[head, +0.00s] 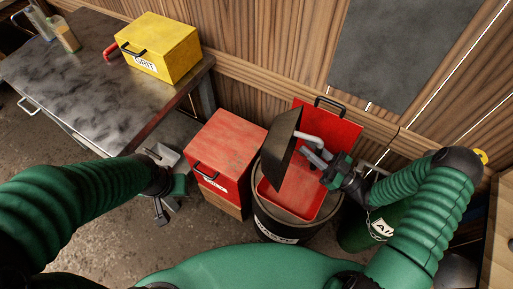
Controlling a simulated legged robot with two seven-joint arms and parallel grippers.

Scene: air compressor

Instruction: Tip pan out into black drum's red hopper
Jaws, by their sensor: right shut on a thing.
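The dark pan (281,146) is tilted steeply, almost on its edge, above the red hopper (300,201). My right gripper (318,160) is shut on the pan's light grey handle, on the right side of the pan. The red hopper sits in the top of the black drum (272,224), and its red lid (335,131) with a black handle stands open behind. The inside of the pan is not clearly visible, and no falling material shows. My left gripper (166,182) is apart from the drum, left of the red box, with its fingers spread and nothing seen between them.
A closed red box (228,143) stands just left of the drum. A yellow grit box (160,50) and a bottle (64,35) are on the metal table (75,75). A green air tank (365,236) stands right of the drum. The wooden wall is close behind.

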